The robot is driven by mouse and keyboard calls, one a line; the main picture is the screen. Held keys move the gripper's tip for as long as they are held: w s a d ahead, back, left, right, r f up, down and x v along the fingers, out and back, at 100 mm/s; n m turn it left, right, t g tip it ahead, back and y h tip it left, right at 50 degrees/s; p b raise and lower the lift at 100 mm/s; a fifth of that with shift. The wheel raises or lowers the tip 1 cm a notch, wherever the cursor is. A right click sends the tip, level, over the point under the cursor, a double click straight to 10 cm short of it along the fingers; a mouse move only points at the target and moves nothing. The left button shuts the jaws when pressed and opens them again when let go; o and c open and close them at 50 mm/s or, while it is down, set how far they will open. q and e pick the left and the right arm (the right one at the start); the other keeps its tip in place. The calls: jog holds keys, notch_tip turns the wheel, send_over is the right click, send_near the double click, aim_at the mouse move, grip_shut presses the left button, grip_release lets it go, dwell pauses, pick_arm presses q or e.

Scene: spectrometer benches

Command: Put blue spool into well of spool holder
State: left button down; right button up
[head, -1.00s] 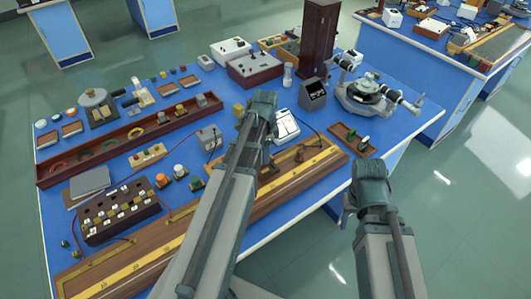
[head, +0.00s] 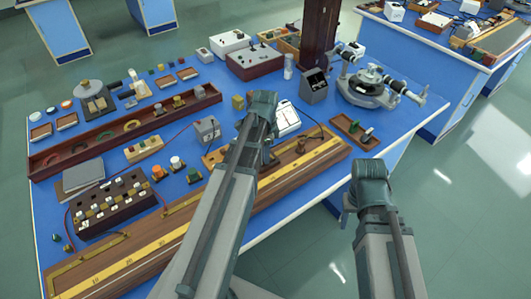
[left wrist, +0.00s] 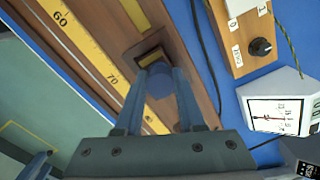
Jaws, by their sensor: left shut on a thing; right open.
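My left gripper (left wrist: 160,78) is shut on a pale blue, blurred, round piece (left wrist: 160,84), which looks like the blue spool. It is over the long wooden scale board (left wrist: 108,30), which also shows in the head view (head: 225,200). My right gripper (head: 348,208) is open, off the table's front edge.
A small brown tray (head: 340,121) with green and white pieces lies right of my left gripper. The spectrometer (head: 370,88) stands behind it. A long dark red tray (head: 60,160) and orange, white and green pieces (head: 175,164) are at left. A white meter (left wrist: 275,108) is close by.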

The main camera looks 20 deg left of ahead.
pick_arm(q)
jog(key=shift+c, duration=2.2)
grip_release()
jog(key=shift+r, duration=0.1)
notch_tip(320, 180, up, 14)
jog(key=p, duration=1.3)
jog(key=shift+f+p, duration=0.2)
jog(key=shift+p, duration=0.2)
jog(key=shift+d, duration=0.1)
jog(key=s+d+f+n+b, duration=0.2)
jog(key=s+d+n, duration=0.1)
jog(key=s+d, duration=0.4)
jog(key=s+d+f+n+y+b, duration=0.1)
jog(key=s+d+n, duration=0.3)
jog(key=d, duration=1)
jog(key=s+b, duration=0.1)
jog(key=s, duration=0.2)
jog(key=shift+f, duration=0.4)
